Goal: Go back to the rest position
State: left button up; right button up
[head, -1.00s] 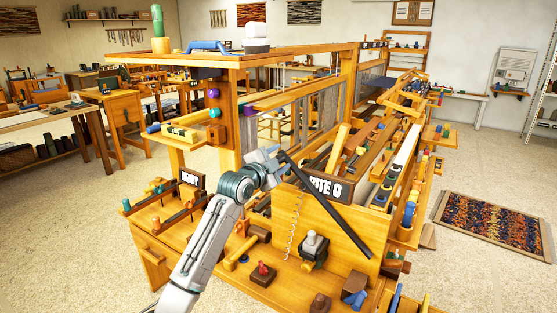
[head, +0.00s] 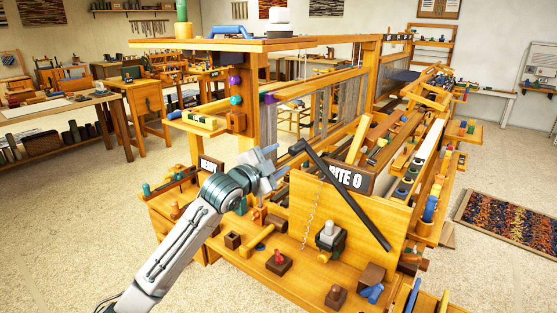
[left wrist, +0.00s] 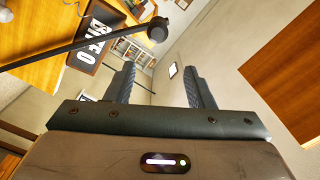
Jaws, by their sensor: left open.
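My left gripper (head: 268,163) is open and empty in the head view. It is raised in front of the wooden floor loom (head: 350,215), close to the upper end of a black lever. In the left wrist view its two dark fingers (left wrist: 157,88) stand apart with nothing between them. The black lever (head: 345,195) slants down across the loom's end panel and also shows in the left wrist view (left wrist: 85,42). My right gripper is in neither view.
A dark sign (head: 349,177) with white lettering sits behind the lever. The loom's front shelf holds a red-knobbed block (head: 279,262) and a grey-knobbed switch (head: 329,235). A patterned rug (head: 510,223) lies at right. Carpet at left (head: 75,220) is clear.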

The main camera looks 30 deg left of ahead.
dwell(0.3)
